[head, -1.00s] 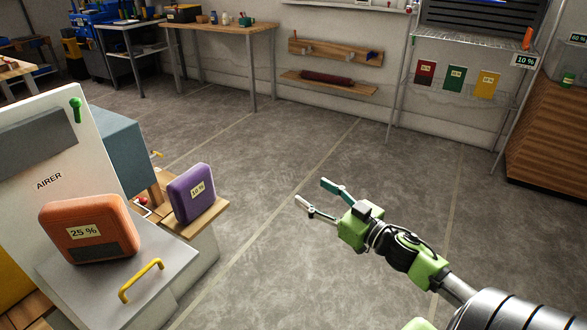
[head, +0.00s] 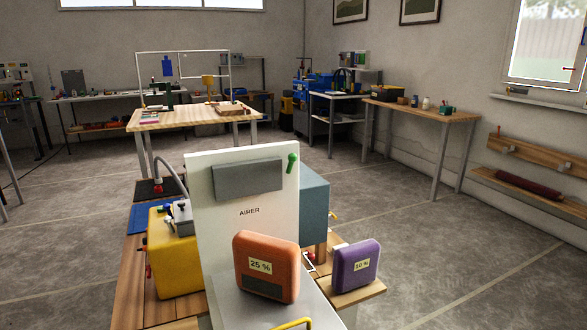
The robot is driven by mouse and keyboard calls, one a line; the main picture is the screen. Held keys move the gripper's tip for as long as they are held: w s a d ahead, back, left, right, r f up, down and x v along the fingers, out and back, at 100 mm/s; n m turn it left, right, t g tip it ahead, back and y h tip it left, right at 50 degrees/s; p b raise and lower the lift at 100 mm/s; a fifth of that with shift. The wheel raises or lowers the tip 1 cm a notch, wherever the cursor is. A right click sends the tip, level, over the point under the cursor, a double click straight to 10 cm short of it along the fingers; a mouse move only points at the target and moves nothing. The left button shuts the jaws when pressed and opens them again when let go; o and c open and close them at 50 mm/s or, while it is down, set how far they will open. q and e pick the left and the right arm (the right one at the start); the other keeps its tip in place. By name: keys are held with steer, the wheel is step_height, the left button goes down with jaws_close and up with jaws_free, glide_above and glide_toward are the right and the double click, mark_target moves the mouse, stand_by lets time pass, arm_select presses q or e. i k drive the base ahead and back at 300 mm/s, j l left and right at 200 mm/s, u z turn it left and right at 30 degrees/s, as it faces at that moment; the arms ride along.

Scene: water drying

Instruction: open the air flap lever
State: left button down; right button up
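The white AIRER panel (head: 240,240) stands upright near the middle of the head view. A green-knobbed lever (head: 291,163) is at the panel's upper right corner, pointing up; I take it for the air flap lever, but it carries no label. A grey rectangular plate (head: 247,179) is on the panel's upper part. An orange block marked 25 % (head: 268,266) stands in front of the panel. Neither of my grippers is in view.
A purple block marked 10 % (head: 356,266) stands on a small wooden shelf (head: 357,293) at the right. A yellow machine (head: 172,255) is left of the panel, a blue-grey box (head: 314,205) behind it. Open floor (head: 450,255) lies to the right.

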mark_target(292, 157)
steer(key=u, duration=0.5)
steer(key=i+l+u, duration=0.15)
steer(key=l+u, duration=0.3)
steer(key=l, duration=0.3)
steer(key=l+u, duration=0.4)
steer(key=l, duration=1.15)
